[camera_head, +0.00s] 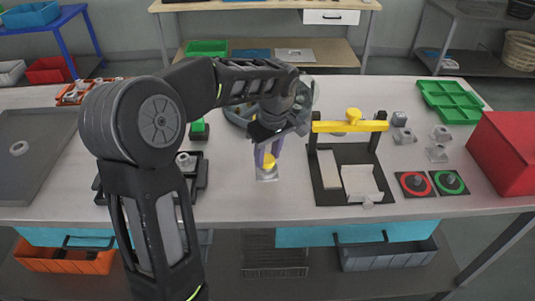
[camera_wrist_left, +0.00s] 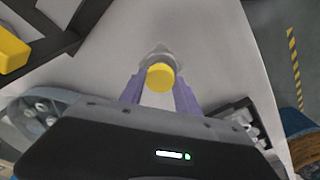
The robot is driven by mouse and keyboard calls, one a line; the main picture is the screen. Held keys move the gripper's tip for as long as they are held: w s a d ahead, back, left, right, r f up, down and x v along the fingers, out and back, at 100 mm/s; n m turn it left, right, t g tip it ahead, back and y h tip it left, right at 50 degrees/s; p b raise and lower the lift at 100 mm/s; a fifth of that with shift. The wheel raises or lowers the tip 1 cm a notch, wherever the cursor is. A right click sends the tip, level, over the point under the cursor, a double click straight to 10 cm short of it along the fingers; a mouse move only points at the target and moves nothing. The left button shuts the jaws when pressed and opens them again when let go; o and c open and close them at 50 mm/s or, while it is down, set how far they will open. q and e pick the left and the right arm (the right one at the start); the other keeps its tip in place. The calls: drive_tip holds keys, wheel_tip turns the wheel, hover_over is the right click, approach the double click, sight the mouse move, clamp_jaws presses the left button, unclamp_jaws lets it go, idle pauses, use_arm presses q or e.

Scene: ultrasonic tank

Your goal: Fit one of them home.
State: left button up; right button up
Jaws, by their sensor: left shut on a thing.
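My left gripper (camera_head: 268,155) has purple fingers and comes down over the middle of the bench. It is shut on a yellow-topped part (camera_head: 269,161), which stands over a small grey plate at the bench front. In the left wrist view the fingers (camera_wrist_left: 160,92) sit either side of the round yellow top (camera_wrist_left: 160,77), with a grey metal piece (camera_wrist_left: 160,55) beyond it. I cannot tell whether the part touches the plate. Similar loose grey parts (camera_head: 441,133) stand at the right. My right gripper is not in view.
A black fixture (camera_head: 328,195) with a yellow crossbar (camera_head: 349,126) and pale blocks stands right of my gripper. Red (camera_head: 415,183) and green (camera_head: 450,182) round pads lie beside it. A green tray (camera_head: 450,101) and red box (camera_head: 505,150) are farther right. A grey tray (camera_head: 32,155) lies left.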

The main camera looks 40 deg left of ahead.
use_arm(q)
drive_tip(key=shift+f+b, duration=0.5)
drive_tip(key=shift+f, duration=0.2)
idle(0.4)
drive_tip(key=shift+f+b, duration=0.25)
drive_tip(key=shift+b, duration=0.2)
idle(3.4)
drive_tip(key=o, duration=1.4)
drive_tip(key=r, duration=0.5)
drive_tip(key=d+r, duration=0.1)
drive_tip(key=r, duration=0.1)
drive_tip(key=shift+s+d+r, duration=0.1)
drive_tip(key=shift+s+r, duration=0.05)
drive_tip(key=shift+r, duration=0.25)
